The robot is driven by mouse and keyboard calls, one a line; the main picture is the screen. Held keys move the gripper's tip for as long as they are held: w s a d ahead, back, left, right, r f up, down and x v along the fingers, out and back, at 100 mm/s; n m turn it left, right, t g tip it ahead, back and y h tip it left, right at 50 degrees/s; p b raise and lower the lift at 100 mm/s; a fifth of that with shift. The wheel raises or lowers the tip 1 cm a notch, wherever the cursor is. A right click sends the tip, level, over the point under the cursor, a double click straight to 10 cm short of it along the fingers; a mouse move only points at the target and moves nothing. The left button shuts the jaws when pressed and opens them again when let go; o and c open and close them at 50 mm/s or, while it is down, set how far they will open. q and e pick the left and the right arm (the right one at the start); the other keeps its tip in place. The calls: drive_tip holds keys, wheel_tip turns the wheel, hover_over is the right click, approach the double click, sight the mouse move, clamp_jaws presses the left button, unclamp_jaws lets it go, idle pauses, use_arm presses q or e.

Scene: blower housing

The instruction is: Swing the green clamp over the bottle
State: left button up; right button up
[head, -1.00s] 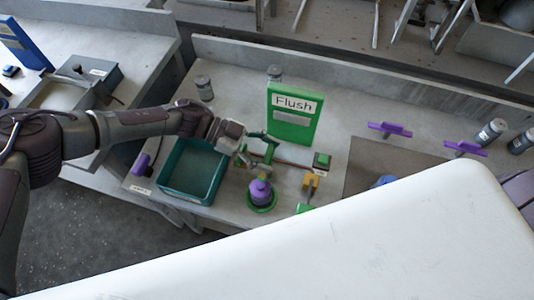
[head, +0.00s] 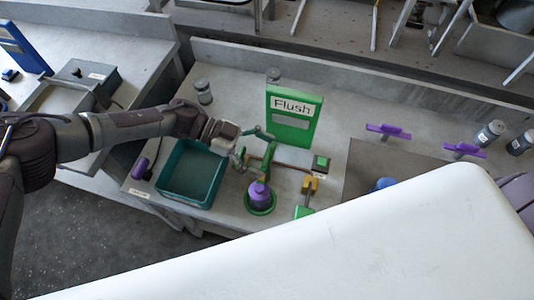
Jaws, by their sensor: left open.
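A purple bottle (head: 259,195) stands upright in a round green holder (head: 262,209) near the front edge of the bench. The green clamp (head: 268,162) is just behind the bottle, and its near end appears to reach the bottle's top. I cannot tell whether it touches. My left gripper (head: 252,147) is open just left of the clamp, with its fingers spread apart. Whether a finger touches the clamp is unclear. My right gripper is not in view.
A teal tray (head: 166,178) lies left of the bottle. A green "Flush" panel (head: 293,127) stands behind the clamp. My white body covers the lower right.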

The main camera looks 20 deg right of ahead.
use_arm(q)
drive_tip(key=v, duration=1)
drive_tip(key=shift+w+a+r, duration=0.2)
drive_tip(key=shift+a, duration=0.05)
